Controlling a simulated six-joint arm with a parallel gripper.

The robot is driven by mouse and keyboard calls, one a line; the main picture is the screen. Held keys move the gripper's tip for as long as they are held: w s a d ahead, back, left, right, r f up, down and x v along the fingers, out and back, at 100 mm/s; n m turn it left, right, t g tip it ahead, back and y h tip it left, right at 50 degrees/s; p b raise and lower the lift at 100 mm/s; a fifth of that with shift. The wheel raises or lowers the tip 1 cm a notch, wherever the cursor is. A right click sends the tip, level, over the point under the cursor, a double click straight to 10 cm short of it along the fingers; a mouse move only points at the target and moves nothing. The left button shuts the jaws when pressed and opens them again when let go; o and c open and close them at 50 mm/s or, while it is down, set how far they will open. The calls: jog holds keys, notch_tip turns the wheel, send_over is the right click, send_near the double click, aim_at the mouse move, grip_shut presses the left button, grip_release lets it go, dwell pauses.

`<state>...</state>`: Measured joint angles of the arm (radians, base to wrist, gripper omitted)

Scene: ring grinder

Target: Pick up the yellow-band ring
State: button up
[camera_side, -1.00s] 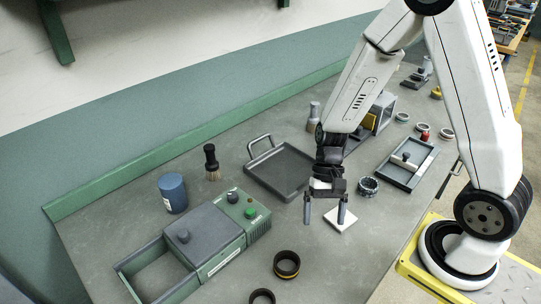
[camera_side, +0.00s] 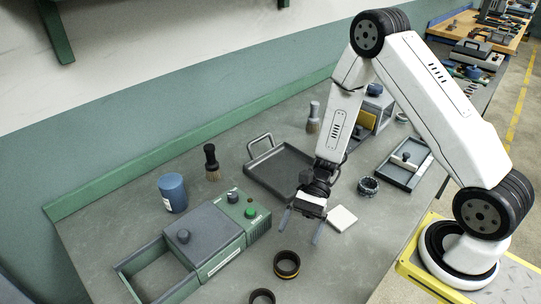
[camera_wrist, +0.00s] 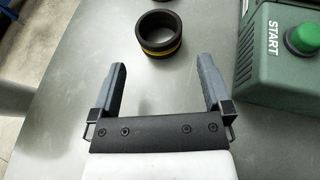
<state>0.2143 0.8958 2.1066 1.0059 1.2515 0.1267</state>
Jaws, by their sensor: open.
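The yellow-band ring (camera_side: 287,265) is a black ring with a yellow stripe, lying flat on the grey bench near its front edge. In the wrist view the ring (camera_wrist: 159,45) sits just beyond the fingertips, roughly between them. My gripper (camera_side: 301,232) is open and empty, above the bench and up and to the right of the ring in the side view. In the wrist view both fingers of my gripper (camera_wrist: 161,66) are spread apart, with nothing between them. The gripper does not touch the ring.
A second dark ring (camera_side: 262,297) lies close to the yellow-band ring. The green grinder box (camera_side: 205,235) with a green START button (camera_wrist: 303,39) stands to the left in the side view. A dark tray (camera_side: 283,172), white square (camera_side: 343,218) and dark toothed ring (camera_side: 368,186) lie behind.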

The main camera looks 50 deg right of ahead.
aim_at(282, 275)
jog(key=shift+x, duration=1.05)
jog(key=shift+x, duration=2.6)
jog(key=shift+s, duration=0.1)
jog(key=shift+d, duration=0.1)
jog(key=c, duration=1.2)
jog(key=shift+r, duration=0.15)
notch_tip(282, 275, up, 10)
